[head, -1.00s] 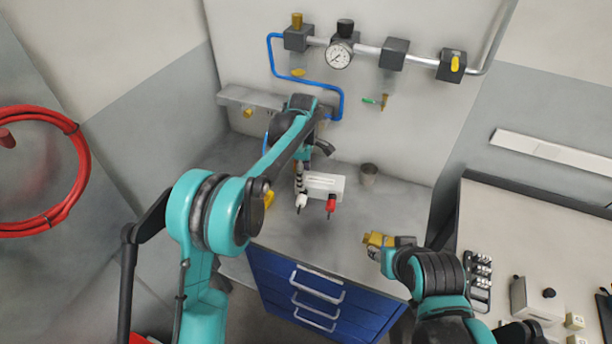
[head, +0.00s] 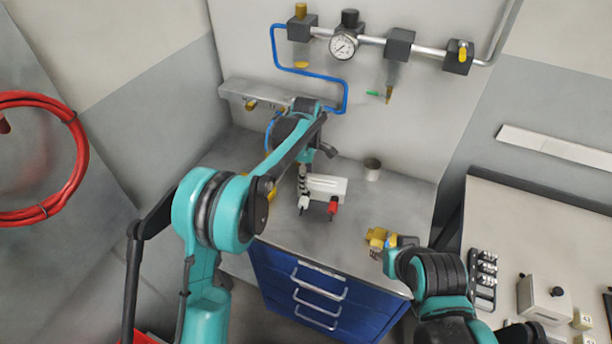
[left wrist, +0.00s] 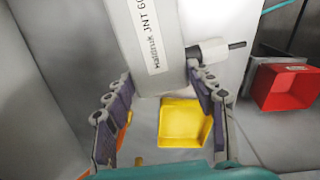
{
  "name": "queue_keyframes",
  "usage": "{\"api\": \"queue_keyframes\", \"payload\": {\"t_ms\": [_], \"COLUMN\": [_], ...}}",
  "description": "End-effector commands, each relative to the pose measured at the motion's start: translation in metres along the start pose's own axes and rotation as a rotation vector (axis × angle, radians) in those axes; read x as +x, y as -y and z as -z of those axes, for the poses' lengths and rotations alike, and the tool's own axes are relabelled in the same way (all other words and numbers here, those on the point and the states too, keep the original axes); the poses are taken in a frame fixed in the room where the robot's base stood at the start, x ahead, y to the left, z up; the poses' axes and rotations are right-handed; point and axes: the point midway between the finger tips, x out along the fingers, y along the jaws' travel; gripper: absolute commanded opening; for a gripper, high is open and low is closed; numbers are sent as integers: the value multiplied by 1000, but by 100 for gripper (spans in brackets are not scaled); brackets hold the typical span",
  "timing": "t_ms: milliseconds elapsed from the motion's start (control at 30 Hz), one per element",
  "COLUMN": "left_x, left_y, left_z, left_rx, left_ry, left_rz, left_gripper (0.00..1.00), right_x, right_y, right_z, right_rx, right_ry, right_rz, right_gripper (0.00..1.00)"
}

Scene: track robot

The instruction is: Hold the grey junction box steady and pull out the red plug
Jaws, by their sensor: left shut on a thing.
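The junction box (head: 327,185) is a pale grey block on the bench in the head view. The red plug (head: 333,207) sticks out of its front right, beside a white plug (head: 303,202) at the front left. My left gripper (head: 302,178) is at the box's left end. In the left wrist view, its two fingers (left wrist: 160,105) are shut on the labelled box (left wrist: 150,45), one on each side. A white plug (left wrist: 212,50) shows beside the right finger; the red plug is not seen there. My right gripper (head: 381,243) is apart from the box, at the bench's right front; its fingers are unclear.
A brass-coloured piece (head: 376,236) is at my right gripper. The left wrist view shows a yellow bin (left wrist: 183,125) and a red bin (left wrist: 285,88). Bench space between box and right gripper is clear.

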Motion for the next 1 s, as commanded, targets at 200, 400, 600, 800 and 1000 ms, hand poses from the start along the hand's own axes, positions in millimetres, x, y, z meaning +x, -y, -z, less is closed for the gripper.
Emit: {"api": "queue_keyframes", "payload": {"t_ms": [200,400,600,800,1000], "left_x": [13,23,34,44,54], "left_y": [0,0,0,0,0], "left_z": [0,0,0,0,0], "left_rx": [0,0,0,0,0], "left_ry": [0,0,0,0,0], "left_rz": [0,0,0,0,0], "left_gripper": [0,0,0,0,0], "right_x": [7,13,18,23,29], "right_y": [0,0,0,0,0], "right_z": [-5,-9,-13,-17,-21], "right_rx": [0,0,0,0,0], "right_ry": [0,0,0,0,0], "right_rz": [0,0,0,0,0], "right_gripper": [40,40,40,40,40]}}
